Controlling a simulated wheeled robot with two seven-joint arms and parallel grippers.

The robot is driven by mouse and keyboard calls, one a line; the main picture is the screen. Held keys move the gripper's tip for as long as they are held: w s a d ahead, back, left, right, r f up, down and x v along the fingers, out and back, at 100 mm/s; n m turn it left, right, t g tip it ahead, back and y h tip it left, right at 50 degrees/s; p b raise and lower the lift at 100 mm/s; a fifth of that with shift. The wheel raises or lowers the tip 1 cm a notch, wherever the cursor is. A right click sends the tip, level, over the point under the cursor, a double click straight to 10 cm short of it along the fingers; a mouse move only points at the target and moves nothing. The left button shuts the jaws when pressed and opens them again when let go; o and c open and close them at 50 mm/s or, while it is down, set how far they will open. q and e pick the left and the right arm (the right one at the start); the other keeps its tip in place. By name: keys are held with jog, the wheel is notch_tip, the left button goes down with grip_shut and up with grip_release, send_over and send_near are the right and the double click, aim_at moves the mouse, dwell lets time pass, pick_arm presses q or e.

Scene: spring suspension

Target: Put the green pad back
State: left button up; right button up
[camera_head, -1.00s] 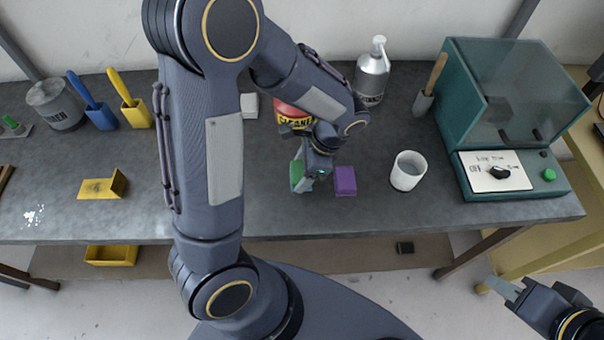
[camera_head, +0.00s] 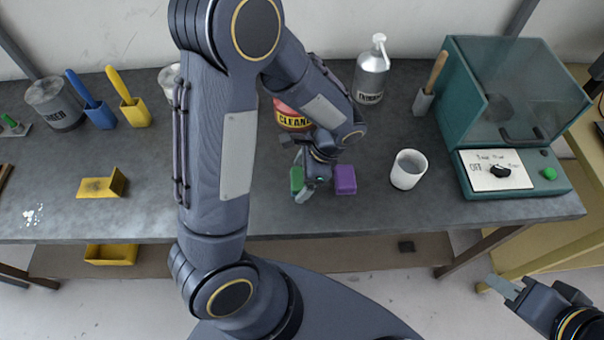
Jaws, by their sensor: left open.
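The green pad (camera_head: 297,179) is a small block at the middle of the grey workbench, just left of a purple pad (camera_head: 345,180). My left gripper (camera_head: 306,187) is open and low over the bench, right at the green pad. Its fingers and wrist partly cover the pad, so I cannot tell whether they touch it or whether it lies between them. My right gripper (camera_head: 503,288) is at the lower right, away from the bench top, and its finger gap is not clear.
A white cup (camera_head: 408,170) stands right of the purple pad. Behind my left wrist is a red and yellow cleanser can (camera_head: 291,117), with a thinner bottle (camera_head: 371,72) further back. A teal machine (camera_head: 512,120) fills the right end. A yellow block (camera_head: 102,185) lies at left.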

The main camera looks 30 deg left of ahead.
pick_arm(q)
jog(key=shift+r, duration=0.15)
jog(key=v, duration=1.1)
notch_tip(320, 180, up, 4)
jog(key=n+t+h, duration=0.2)
jog(key=n+h, duration=0.2)
jog(key=n, duration=0.1)
send_over(297, 190)
jog(key=s+r+n+t+h, duration=0.2)
jog(key=s+n+t+h, duration=0.1)
jog(key=s+n+t, duration=0.3)
jog(key=s+n, duration=0.2)
jog(key=shift+s+r+n+h, duration=0.2)
jog(key=shift+r+n+h, duration=0.1)
jog(key=shift+h, duration=0.1)
